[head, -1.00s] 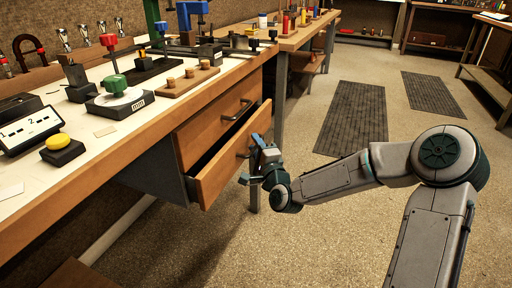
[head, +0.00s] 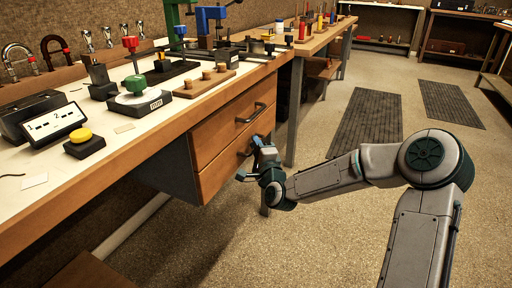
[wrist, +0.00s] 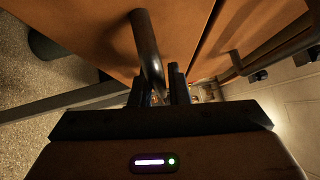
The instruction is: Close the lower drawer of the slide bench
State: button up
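The slide bench's lower drawer (head: 222,171) sits under the upper drawer (head: 224,127). Its wooden front looks flush, or almost flush, with the upper front, and no open inside shows. My gripper (head: 250,161) is at the lower drawer's front, in front of its handle. In the wrist view, the dark bar handle (wrist: 146,45) runs down between the two narrow fingers of my gripper (wrist: 160,88), which are close together on it. The finger contact is partly hidden in shadow.
The bench top (head: 118,127) holds a yellow button box (head: 84,143), a display box (head: 54,123) and a green-knobbed fixture (head: 137,93). A bench leg (head: 293,112) stands right of the drawers. The floor (head: 330,245) around my arm is clear.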

jog(key=shift+o, duration=1.1)
jog(key=shift+a, duration=0.1)
jog(key=shift+f, duration=0.1)
jog(key=shift+s, duration=0.25)
jog(key=p+v, duration=0.3)
jog(key=v, duration=1)
jog(key=shift+d, duration=0.25)
jog(key=shift+s, duration=0.15)
